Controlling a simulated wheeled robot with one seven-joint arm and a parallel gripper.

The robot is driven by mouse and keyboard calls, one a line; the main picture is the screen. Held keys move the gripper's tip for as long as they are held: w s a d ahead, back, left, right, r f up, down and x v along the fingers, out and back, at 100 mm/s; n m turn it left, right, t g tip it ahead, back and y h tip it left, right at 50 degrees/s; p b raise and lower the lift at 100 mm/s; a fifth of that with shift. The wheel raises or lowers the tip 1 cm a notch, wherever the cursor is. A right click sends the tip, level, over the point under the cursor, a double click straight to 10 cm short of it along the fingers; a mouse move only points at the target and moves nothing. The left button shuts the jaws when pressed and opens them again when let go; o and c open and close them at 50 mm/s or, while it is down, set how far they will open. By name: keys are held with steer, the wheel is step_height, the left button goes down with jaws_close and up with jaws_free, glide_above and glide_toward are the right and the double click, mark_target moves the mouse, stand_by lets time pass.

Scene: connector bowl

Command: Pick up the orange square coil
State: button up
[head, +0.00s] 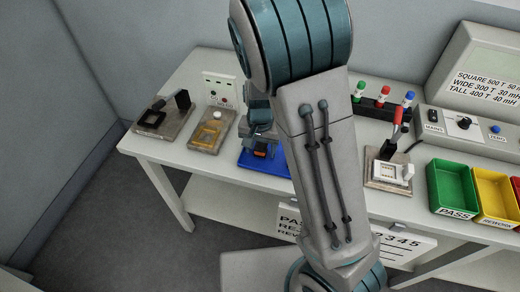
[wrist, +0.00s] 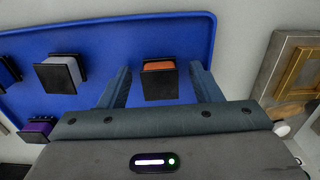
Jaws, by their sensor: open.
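The orange square coil (wrist: 159,65) has black square end plates and an orange winding. It lies on the blue tray (wrist: 180,25), between the two fingers of my gripper (wrist: 160,72) in the wrist view. The fingers are open, one on each side, with a visible gap to the coil on both sides. In the head view, the coil (head: 260,151) is a small orange patch below my gripper (head: 261,138). My arm hides much of the blue tray (head: 252,162) there.
In the wrist view a white coil (wrist: 62,74) and a purple coil (wrist: 38,129) lie left of the fingers. A wooden fixture (wrist: 285,70) stands to the right. In the head view, a green bin (head: 452,187) and a yellow bin (head: 495,196) stand at the right.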

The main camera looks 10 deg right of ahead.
steer(key=c, duration=1.1)
steer(key=shift+o, duration=0.2)
steer(key=shift+r, duration=0.15)
